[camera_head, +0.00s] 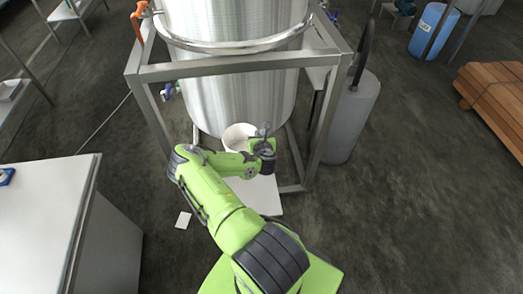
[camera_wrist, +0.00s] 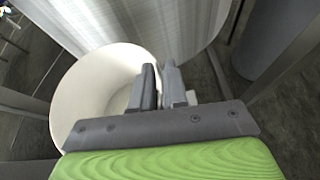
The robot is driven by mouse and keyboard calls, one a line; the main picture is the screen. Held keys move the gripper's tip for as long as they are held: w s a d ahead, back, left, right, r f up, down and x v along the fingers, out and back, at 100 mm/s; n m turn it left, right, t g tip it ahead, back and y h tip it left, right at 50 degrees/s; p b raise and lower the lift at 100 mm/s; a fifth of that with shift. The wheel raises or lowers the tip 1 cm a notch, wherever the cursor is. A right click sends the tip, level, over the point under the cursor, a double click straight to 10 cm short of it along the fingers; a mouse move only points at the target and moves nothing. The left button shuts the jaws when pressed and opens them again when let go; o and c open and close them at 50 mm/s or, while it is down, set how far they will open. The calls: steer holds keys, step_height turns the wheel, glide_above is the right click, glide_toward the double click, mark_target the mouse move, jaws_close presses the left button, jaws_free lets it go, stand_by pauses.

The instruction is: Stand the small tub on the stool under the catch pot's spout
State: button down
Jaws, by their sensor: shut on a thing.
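The white, round, open small tub (camera_head: 238,136) shows beside my gripper (camera_head: 262,134), in front of the big steel vessel. In the wrist view my gripper (camera_wrist: 160,70) is shut on the right-hand wall of the tub (camera_wrist: 85,95), one finger inside and one outside. The tub looks upright and empty as far as I see into it. A flat white surface (camera_head: 262,196), perhaps the stool top, lies below my arm; my arm hides part of it. I cannot tell whether the tub touches anything below. I cannot make out the catch pot's spout for certain.
A steel frame (camera_head: 230,67) surrounds the vessel (camera_head: 235,95), its legs close to my arm. A grey cylinder (camera_head: 352,115) stands right of the frame. A white cabinet (camera_head: 45,215) is at left. A small white card (camera_head: 183,220) lies on the floor.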

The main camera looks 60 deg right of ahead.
step_height(320, 180, down, 10)
steer(key=b, duration=0.5)
steer(key=shift+a+b, duration=0.25)
steer(key=shift+b, duration=0.05)
steer(key=c, duration=1.1)
jaws_free()
steer(key=shift+c, duration=0.2)
steer(key=shift+r, duration=0.1)
steer(key=b+v, duration=0.5)
steer(key=v, duration=0.7)
steer(key=shift+b, duration=0.35)
steer(key=shift+s, duration=0.1)
